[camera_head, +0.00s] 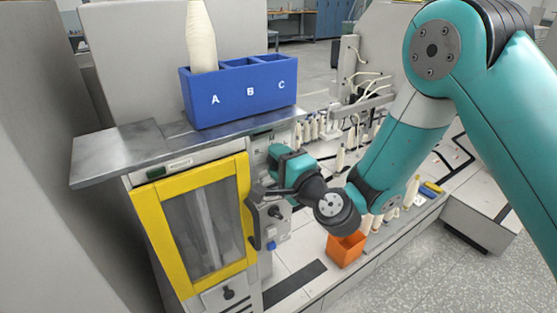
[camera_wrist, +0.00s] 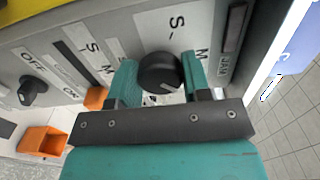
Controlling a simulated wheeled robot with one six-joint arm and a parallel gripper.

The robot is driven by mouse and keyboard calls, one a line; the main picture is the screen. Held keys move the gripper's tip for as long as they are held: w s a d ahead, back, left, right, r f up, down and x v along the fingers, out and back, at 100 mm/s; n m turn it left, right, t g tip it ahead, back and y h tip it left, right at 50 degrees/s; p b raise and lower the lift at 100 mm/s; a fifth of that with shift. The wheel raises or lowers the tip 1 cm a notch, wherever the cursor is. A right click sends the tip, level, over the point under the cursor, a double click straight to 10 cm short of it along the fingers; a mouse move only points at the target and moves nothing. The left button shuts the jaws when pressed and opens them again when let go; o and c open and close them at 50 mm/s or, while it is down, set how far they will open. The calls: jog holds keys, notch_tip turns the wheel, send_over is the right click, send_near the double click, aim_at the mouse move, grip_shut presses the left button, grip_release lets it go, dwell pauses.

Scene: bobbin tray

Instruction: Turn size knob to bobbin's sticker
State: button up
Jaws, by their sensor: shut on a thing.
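The size knob (camera_wrist: 160,72) is a round black knob on the grey machine panel, with a pale mark on its lower face. Printed letters S and M stand around it in the wrist view. My gripper (camera_wrist: 161,80) has its teal fingers on both sides of the knob and is shut on it. In the head view my gripper (camera_head: 274,174) is at the panel beside the yellow-framed door, and the size knob is hidden. A cream bobbin (camera_head: 201,38) stands upright in compartment A of the blue tray (camera_head: 241,98). I cannot see a sticker on it.
A second black knob (camera_wrist: 31,91) marked OFF sits left on the panel. An orange bin (camera_head: 346,250) stands below my wrist. The yellow-framed door (camera_head: 187,238) and its dark handle (camera_head: 251,224) are close on the left. Several bobbins stand along the machine at right.

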jog(key=shift+m, duration=1.2)
jog(key=o, duration=0.9)
jog(key=shift+o, duration=0.2)
